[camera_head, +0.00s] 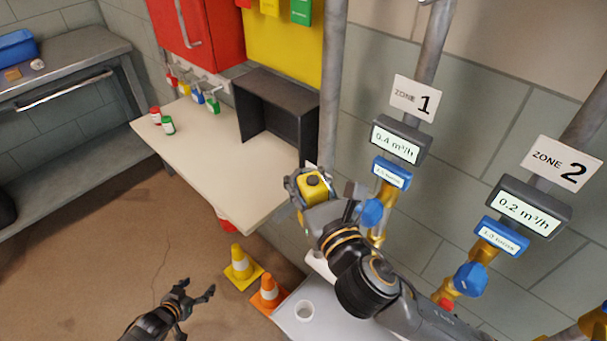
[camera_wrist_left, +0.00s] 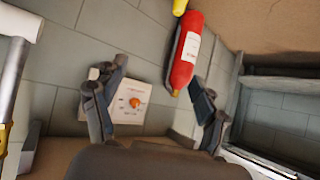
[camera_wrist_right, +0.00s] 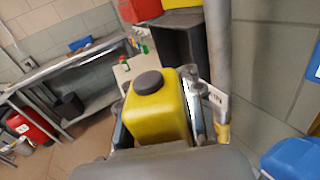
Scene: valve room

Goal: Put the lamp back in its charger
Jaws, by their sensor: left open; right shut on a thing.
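My right gripper (camera_head: 312,187) is shut on a yellow, boxy thing with a dark round cap, which I take as the lamp (camera_wrist_right: 158,118). It is held in the air near the pale table's right end, beside a grey pipe. In the right wrist view the lamp sits between the fingers, cap upward. My left gripper (camera_head: 194,299) is open and empty over the floor, well away from the lamp. I cannot identify the charger for sure; a dark open-fronted box (camera_head: 280,98) stands on the table against the wall.
The pale table (camera_head: 205,160) holds small red and green bottles at its left part; its front is clear. A grey pipe (camera_head: 331,90) rises beside the box. Zone 1 (camera_head: 396,141) and zone 2 (camera_head: 528,208) meters are at right. Two cones (camera_head: 241,265) stand below.

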